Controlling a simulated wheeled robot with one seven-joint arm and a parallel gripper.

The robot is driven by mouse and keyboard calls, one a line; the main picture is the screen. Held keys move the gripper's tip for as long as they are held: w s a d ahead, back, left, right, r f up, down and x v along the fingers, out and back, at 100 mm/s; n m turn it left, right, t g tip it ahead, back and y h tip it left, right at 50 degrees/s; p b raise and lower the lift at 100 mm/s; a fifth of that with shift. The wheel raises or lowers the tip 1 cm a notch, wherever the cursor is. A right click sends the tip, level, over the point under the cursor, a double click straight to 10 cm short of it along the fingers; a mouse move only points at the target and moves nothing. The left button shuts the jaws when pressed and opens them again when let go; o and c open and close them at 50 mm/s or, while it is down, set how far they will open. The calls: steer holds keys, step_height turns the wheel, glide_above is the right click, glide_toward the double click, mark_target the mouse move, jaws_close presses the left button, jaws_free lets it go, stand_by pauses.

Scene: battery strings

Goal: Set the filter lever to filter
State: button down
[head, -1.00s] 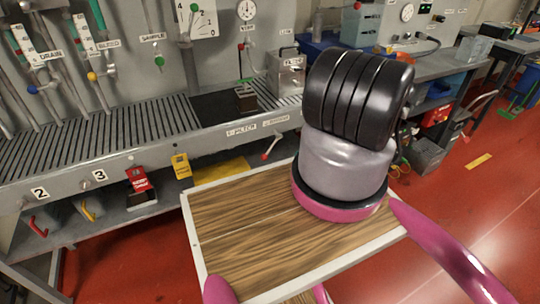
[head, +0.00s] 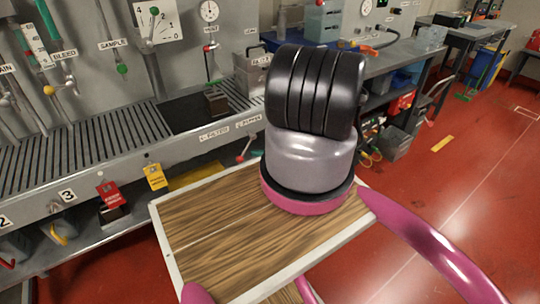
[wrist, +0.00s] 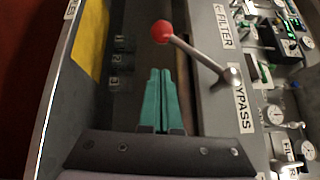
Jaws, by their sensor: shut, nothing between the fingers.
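The filter lever (wrist: 196,53) has a grey rod and a red knob (wrist: 162,32). In the wrist view its pivot is on the bench's front edge between the FILTER label (wrist: 223,26) and the BYPASS label (wrist: 243,110). The rod sticks out from the edge, with its knob end leaning towards the FILTER side. My gripper's teal fingers (wrist: 160,98) are together and empty, below the knob in the picture, apart from it in view, on the BYPASS side. In the head view the lever (head: 246,147) shows just left of my arm, which hides the gripper.
The bench's slatted top (head: 90,145) lies behind the lever. A yellow tag (head: 154,176) and a red tag (head: 108,194) hang on the front edge to the left. A metal box (head: 253,75) stands behind on the bench. Red floor is open at right.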

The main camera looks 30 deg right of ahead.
steer(key=shift+s+a+r, duration=0.1)
steer(key=shift+s+a, duration=0.1)
steer(key=shift+a, duration=0.65)
steer(key=shift+s+a, duration=0.2)
steer(key=shift+a, duration=0.65)
